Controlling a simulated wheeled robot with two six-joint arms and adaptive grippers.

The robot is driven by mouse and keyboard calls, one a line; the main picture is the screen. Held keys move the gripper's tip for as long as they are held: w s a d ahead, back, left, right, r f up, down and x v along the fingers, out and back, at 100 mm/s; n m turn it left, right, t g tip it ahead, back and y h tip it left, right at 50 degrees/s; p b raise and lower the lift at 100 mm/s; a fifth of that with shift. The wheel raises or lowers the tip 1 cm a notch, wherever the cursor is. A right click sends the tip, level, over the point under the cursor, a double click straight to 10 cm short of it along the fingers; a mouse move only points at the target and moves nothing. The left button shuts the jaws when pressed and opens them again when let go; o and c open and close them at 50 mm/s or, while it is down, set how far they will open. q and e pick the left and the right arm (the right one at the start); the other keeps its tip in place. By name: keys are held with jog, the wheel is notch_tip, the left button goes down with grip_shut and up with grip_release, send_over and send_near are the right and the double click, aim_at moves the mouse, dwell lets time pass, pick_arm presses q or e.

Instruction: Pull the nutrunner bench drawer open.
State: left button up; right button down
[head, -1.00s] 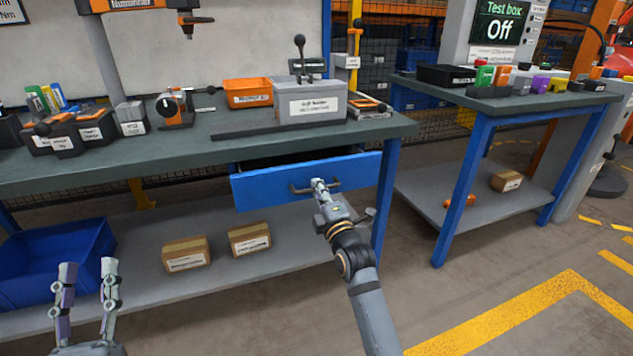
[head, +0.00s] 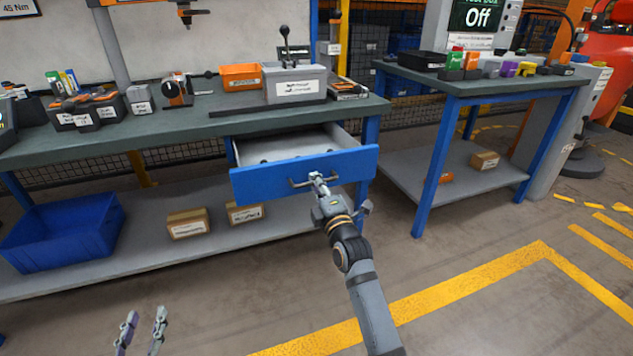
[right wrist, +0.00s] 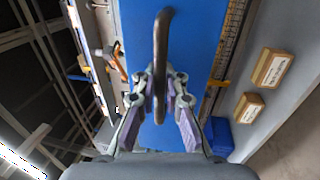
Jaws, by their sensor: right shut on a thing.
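The blue-fronted drawer (head: 262,180) under the bench (head: 180,131) stands partly open, with its grey inside showing and small items on its floor. My right gripper (head: 317,178) is shut on the dark bar handle (head: 299,183) at the drawer front. In the right wrist view the handle (right wrist: 163,50) runs between the two fingers against the blue front. My left gripper (head: 143,325) is at the bottom left of the head view, fingers apart and empty, away from the bench.
A grey box with a lever (head: 295,86) and an orange bin (head: 240,77) stand on the bench top. A blue crate (head: 62,232) and cartons (head: 188,223) sit on the lower shelf. A second table (head: 480,85) stands to the right. The floor in front is clear.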

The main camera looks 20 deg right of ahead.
jog(key=shift+f, duration=0.1)
jog(key=c, duration=1.4)
grip_release()
jog(key=s, duration=0.4)
jog(key=s+f, duration=0.1)
jog(key=s, duration=0.3)
jog(key=s+f, duration=0.1)
jog(key=s, duration=0.2)
jog(key=shift+s+d, duration=0.2)
jog(key=shift+s, duration=0.2)
